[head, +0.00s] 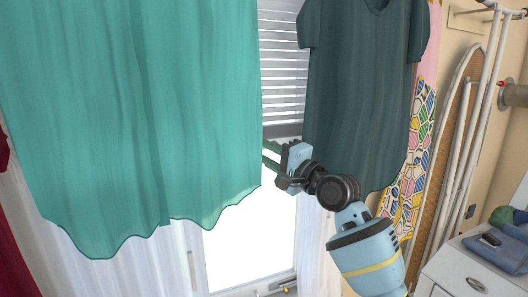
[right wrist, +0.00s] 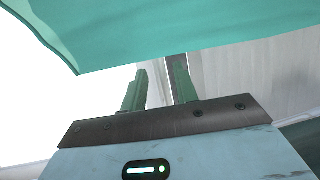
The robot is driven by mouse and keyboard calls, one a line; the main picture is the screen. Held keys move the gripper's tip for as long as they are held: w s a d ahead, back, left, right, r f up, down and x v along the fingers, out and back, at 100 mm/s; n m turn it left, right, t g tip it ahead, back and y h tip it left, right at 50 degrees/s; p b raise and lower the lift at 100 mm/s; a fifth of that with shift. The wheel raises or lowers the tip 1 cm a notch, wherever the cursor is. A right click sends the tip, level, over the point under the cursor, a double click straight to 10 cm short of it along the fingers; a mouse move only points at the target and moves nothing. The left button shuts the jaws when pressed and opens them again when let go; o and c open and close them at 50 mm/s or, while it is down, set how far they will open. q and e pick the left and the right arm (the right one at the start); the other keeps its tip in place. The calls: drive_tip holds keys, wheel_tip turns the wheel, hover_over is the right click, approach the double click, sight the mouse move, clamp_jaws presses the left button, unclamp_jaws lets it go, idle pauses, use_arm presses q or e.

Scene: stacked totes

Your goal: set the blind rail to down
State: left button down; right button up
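The blind (head: 283,70) hangs in the window, with pale horizontal slats between the teal cloth and a dark shirt. Its grey bottom rail (head: 285,130) is level, with bright open glass below it; its left part is hidden behind the teal cloth. My right gripper (head: 268,155) is just below the rail, pointing left, with its fingertips near the edge of the teal cloth. In the right wrist view its two green fingers (right wrist: 160,68) stand apart with nothing clearly between them. I cannot make out the rail in that view. My left gripper is not in view.
The teal cloth (head: 140,110) hangs close on the left and also covers the top of the right wrist view (right wrist: 170,25). The dark shirt (head: 355,90) hangs right of the blind. An ironing board (head: 455,110) and white cabinet (head: 465,275) stand at the right.

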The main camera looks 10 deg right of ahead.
drive_tip(key=shift+x, duration=0.75)
clamp_jaws()
